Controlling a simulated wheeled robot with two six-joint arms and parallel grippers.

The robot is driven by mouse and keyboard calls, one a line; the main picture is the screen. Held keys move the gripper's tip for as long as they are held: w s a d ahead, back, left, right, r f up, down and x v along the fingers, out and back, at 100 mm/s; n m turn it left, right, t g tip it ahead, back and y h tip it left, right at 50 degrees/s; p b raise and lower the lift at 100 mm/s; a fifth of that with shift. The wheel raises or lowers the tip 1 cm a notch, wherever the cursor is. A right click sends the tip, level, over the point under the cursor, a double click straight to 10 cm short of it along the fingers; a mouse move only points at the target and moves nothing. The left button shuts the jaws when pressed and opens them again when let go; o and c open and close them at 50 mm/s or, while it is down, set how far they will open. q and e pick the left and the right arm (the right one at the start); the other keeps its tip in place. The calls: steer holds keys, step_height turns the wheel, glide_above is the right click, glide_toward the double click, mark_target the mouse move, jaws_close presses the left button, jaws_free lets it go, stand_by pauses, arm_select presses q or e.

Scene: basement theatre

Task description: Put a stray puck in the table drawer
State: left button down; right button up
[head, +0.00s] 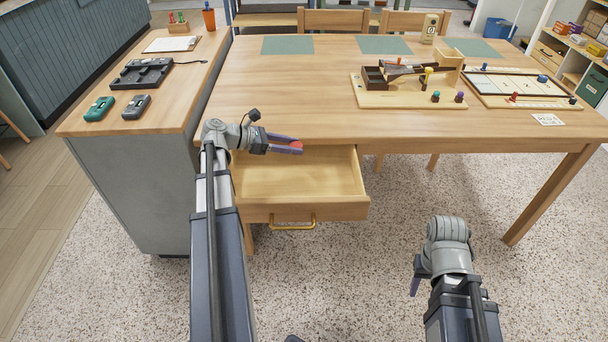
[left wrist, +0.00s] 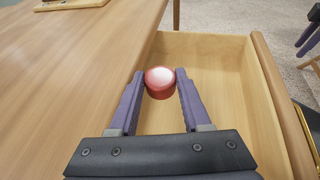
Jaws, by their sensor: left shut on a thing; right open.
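The table drawer (head: 330,187) is pulled open below the table's front edge and looks empty. My left gripper (head: 294,145) is shut on a small red puck (head: 297,145). In the left wrist view the puck (left wrist: 159,82) sits between the two purple fingertips of my left gripper (left wrist: 160,84), with the open drawer (left wrist: 215,60) behind and below it. How high the puck is above the drawer bottom is hard to tell. My right gripper (head: 415,286) is low at the right, away from the table, with one purple finger showing and the rest hidden by the wrist.
The wooden table (head: 290,85) spreads behind the drawer. A wooden game board (head: 515,90) and a wooden launcher-like toy (head: 410,90) stand on its right half. A side counter (head: 180,70) with two controllers and a black dock adjoins at left. The drawer front has a yellow handle (head: 292,226).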

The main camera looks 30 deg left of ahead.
arm_select(q)
steer(key=b, duration=0.6)
glide_toward(305, 171)
steer(key=w+d, duration=0.3)
steer(key=shift+w+d, duration=0.3)
steer(key=shift+w, duration=0.05)
steer(key=shift+w+d, duration=1.35)
steer(key=shift+w+f+b, duration=0.1)
steer(key=shift+f+b, duration=0.6)
steer(key=shift+b, duration=0.05)
steer(key=shift+r, duration=0.1)
